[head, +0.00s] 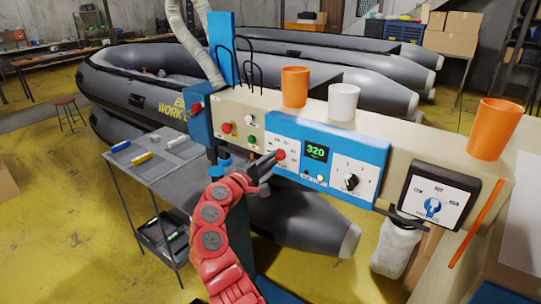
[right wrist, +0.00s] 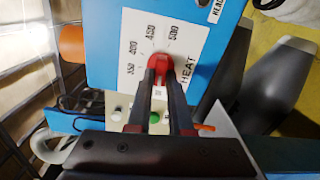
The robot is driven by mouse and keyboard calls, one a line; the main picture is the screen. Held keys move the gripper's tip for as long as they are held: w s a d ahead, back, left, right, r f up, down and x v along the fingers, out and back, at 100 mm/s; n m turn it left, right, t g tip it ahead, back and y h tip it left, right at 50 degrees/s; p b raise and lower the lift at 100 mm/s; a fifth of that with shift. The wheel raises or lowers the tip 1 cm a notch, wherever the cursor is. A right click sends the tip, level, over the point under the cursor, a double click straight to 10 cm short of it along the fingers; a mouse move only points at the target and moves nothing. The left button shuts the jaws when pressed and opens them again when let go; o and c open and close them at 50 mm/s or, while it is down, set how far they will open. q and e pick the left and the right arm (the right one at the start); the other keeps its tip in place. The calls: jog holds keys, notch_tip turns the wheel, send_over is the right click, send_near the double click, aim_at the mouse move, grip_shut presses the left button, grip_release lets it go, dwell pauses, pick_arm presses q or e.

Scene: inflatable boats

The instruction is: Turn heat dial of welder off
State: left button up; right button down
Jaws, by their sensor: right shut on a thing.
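The welder's blue panel (head: 345,140) is set in the long beige console. Its red heat dial (head: 281,155) sits on a white plate at the panel's left end. In the right wrist view the red dial (right wrist: 159,60) is close up, with 350, 400, 450, 500 and HEAT printed around it. My right gripper (head: 272,160) reaches it from the front left and is shut on the dial, one finger on each side (right wrist: 160,76). The fingers partly hide the dial and the lower markings. A green display (head: 316,151) reads 320. My left gripper is not in view.
The panel also has a black knob (head: 351,181); a separate box with a blue knob (head: 432,208) is to its right. Orange and white cups (head: 344,102) stand on the console. A grey side table (head: 165,160) is at left; inflatable boats (head: 130,85) lie behind.

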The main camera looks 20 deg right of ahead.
jog(key=shift+f+n, duration=0.1)
jog(key=shift+n, duration=0.3)
jog(key=c, duration=0.8)
grip_release()
jog(key=b+v, duration=0.5)
jog(key=v, duration=1.2)
jog(key=shift+s+a, duration=0.2)
